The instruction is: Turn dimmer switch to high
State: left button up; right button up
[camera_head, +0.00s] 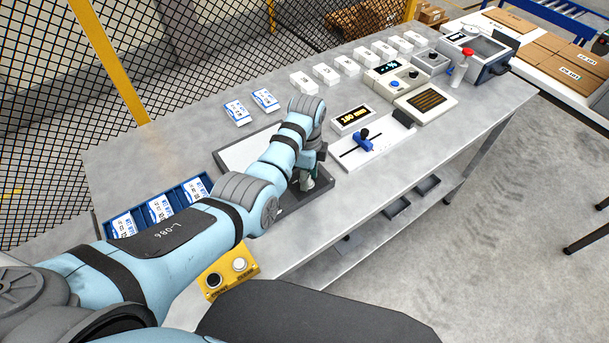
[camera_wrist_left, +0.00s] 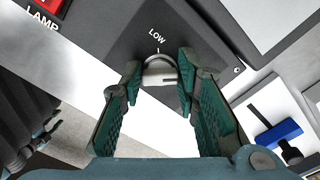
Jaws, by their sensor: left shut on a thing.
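The dimmer switch is a round pale grey knob (camera_wrist_left: 158,76) on a dark panel (camera_wrist_left: 125,38) in the left wrist view. The word LOW and a small white tick are printed beside it. No HIGH label shows. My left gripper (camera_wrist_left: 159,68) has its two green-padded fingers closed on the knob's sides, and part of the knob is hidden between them. In the head view the left gripper (camera_head: 307,181) is low over the dark-framed box with a white top (camera_head: 243,151), and the arm covers much of that box. My right gripper is not in view.
A red switch labelled LAMP (camera_wrist_left: 45,5) sits near the knob. Right of the gripper is a white slider unit with a blue block (camera_head: 362,145), with a display (camera_head: 352,119) behind it. A yellow two-button box (camera_head: 228,272) is at the front edge. Blue bins (camera_head: 107,229) stand left.

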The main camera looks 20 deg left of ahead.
pick_arm(q)
jog(key=shift+w+r+m, duration=0.2)
jog(key=shift+r+m, duration=0.05)
jog(key=shift+m, duration=0.85)
grip_shut()
jog(key=o, duration=1)
grip_release()
jog(key=shift+c, duration=0.2)
jog(key=shift+o, duration=0.5)
jog(key=shift+w+f, duration=0.1)
jog(key=shift+f, duration=0.15)
notch_tip(320, 180, up, 8)
jog(key=shift+f, duration=0.25)
